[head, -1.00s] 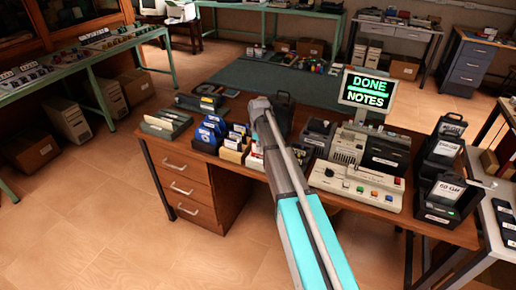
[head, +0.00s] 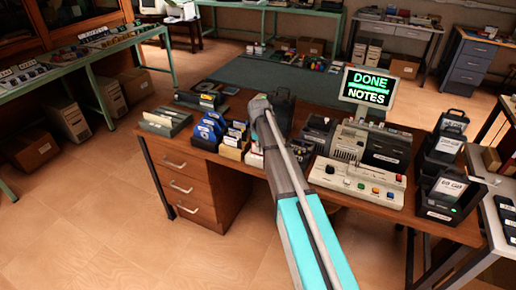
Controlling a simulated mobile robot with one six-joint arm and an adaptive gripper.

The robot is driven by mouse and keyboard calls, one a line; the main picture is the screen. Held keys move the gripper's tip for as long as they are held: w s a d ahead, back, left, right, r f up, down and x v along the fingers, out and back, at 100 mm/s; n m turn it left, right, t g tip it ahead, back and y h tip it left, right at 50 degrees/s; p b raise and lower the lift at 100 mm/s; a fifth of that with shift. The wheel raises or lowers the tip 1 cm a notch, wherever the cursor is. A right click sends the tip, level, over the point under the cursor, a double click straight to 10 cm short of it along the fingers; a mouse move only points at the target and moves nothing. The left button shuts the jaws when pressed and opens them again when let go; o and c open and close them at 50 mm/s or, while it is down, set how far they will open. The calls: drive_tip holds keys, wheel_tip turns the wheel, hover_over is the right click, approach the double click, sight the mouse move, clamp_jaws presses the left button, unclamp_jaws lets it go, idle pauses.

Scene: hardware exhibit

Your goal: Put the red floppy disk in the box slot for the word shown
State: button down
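A dark box (head: 204,143) with blue disks (head: 211,127) stands on the left half of the desk. Next to it are card-filled boxes (head: 233,146) with yellow and white contents. I cannot make out a red floppy disk, and I cannot tell which box has the word slots. My arm reaches up over the desk from the bottom of the view. Its far end is just right of the blue disks. My gripper's fingers do not show, so its hold is hidden.
A beige console (head: 357,183) with coloured buttons stands at the desk's front, right of my arm. Black upright cases (head: 450,183) crowd the right end. A grey-green tray (head: 165,121) sits at the left end.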

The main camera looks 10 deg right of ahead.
drive_tip(key=c, duration=0.7)
unclamp_jaws()
drive_tip(key=shift+r, duration=0.1)
wheel_tip(320, 180, up, 8)
drive_tip(key=p, duration=0.8)
drive_tip(key=shift+s, duration=0.1)
